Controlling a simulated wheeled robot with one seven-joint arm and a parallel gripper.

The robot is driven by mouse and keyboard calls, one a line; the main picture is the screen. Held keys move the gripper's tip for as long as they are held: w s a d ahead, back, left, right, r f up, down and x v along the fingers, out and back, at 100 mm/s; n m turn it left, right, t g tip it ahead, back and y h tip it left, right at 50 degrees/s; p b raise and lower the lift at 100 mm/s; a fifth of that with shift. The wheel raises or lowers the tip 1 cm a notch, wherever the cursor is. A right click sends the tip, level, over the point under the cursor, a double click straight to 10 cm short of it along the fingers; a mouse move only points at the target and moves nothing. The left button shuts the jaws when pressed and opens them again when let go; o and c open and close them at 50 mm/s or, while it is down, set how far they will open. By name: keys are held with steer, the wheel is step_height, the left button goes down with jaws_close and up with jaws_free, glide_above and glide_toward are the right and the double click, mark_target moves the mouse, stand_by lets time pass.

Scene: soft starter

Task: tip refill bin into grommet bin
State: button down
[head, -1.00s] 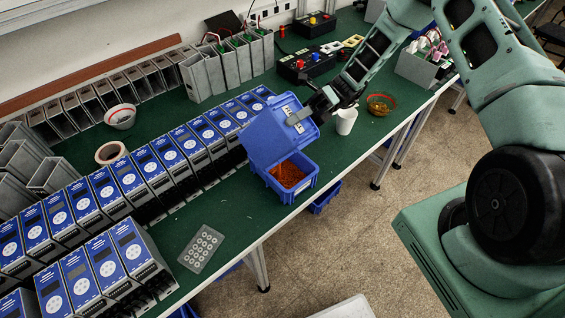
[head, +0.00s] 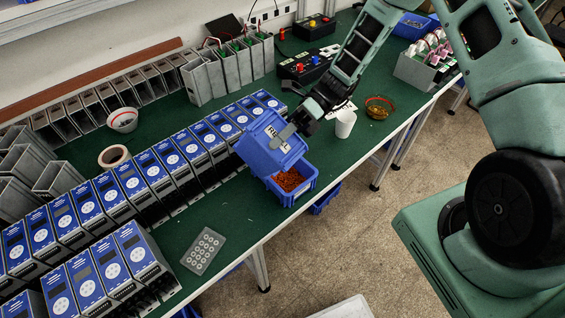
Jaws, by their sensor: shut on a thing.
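My gripper (head: 284,136) is shut on the wall of a blue bin, the refill bin (head: 262,146). It holds this bin tilted above a second blue bin, the grommet bin (head: 305,190), at the table's front edge. The grommet bin stands upright and holds small orange-red pieces (head: 289,180). The tilted bin hides the back left part of the grommet bin. The inside of the refill bin is turned away, so I cannot tell what it holds.
Rows of blue-faced units (head: 150,172) stand left of the bins. A white cup (head: 345,123) and a bowl (head: 379,108) stand to the right. A grey tray (head: 203,250) lies front left on the green table (head: 205,222). A tape roll (head: 112,156) lies behind the units.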

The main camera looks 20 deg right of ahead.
steer(key=s+a+f+t+h+p, duration=0.1)
steer(key=s+a+f+t+h, duration=0.3)
steer(key=a, duration=0.3)
steer(key=s+a+f+t+h, duration=0.1)
steer(key=s+a+f+h, duration=0.2)
steer(key=a+h, duration=0.3)
steer(key=a+f+t+h, duration=0.1)
steer(key=f, duration=0.3)
steer(key=s+a+f+h+p, duration=0.1)
steer(key=f+h, duration=0.1)
steer(key=f, duration=0.2)
steer(key=s+a+f+t+h, duration=0.1)
steer(key=a+f, duration=0.1)
steer(key=f, duration=0.2)
steer(key=shift+s+a+f+n+t+h+p, duration=0.1)
steer(key=shift+s+f+n+t+h+p, duration=0.2)
steer(key=shift+f+p, duration=0.1)
steer(key=shift+a+f, duration=0.15)
steer(key=shift+f, duration=0.65)
